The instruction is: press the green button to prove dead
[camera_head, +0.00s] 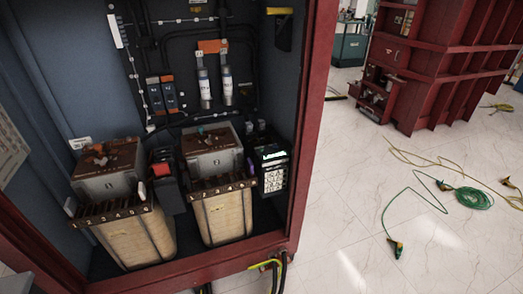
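A black handheld-size device (273,172) with a small lit green strip (273,155) and a pale panel below it stands at the right inside the cabinet. I cannot tell whether the green strip is a button or a display. A black box (168,188) with a red-orange part (161,169) on top sits between the two transformers. The left transformer (130,230) and right transformer (224,216) have grey tops and cream windings. Neither of my grippers can be made out in this view.
The red cabinet frame (312,120) borders the opening on the right. Two white cylindrical fuses (227,85) hang on the back wall. Green-yellow cables (473,198) and a clamp (396,248) lie on the pale tiled floor. Another red cabinet (455,75) stands behind.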

